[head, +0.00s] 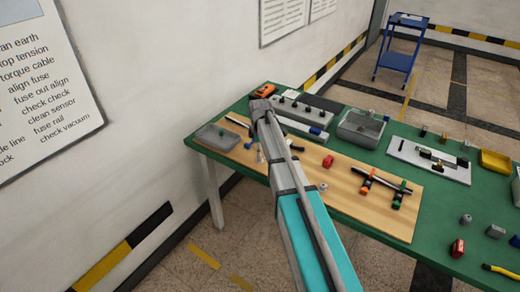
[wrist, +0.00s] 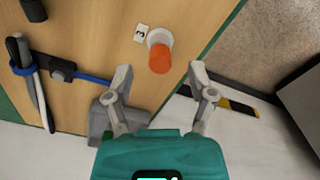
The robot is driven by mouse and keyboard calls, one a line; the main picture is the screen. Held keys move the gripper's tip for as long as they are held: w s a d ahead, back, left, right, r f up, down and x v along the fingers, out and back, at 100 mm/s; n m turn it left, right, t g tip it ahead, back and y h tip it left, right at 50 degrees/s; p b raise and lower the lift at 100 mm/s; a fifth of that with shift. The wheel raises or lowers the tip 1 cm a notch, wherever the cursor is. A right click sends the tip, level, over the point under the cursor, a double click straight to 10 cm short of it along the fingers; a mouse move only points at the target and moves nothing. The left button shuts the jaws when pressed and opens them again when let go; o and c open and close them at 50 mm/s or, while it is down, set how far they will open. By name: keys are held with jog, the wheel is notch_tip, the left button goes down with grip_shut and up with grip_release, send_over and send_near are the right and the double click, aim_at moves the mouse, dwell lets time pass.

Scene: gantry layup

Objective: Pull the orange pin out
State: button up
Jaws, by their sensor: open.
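The orange pin (wrist: 159,58) stands in a pale round collar (wrist: 160,38) on the wooden board, seen in the wrist view. A small white label with a "3" (wrist: 141,33) lies beside the collar. My gripper (wrist: 160,73) is open and empty. Its two fingertips are spread to the left and right of the pin in the picture, apart from it. In the head view my arm covers part of the board, and I cannot make out the pin there.
A blue cable with a dark clip (wrist: 62,70) lies left of the pin, and a dark cylinder (wrist: 33,9) is beyond.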

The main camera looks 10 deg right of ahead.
jog(key=shift+f+b, duration=0.9)
jog(key=shift+f, duration=0.25)
jog(key=shift+c, duration=0.3)
grip_shut()
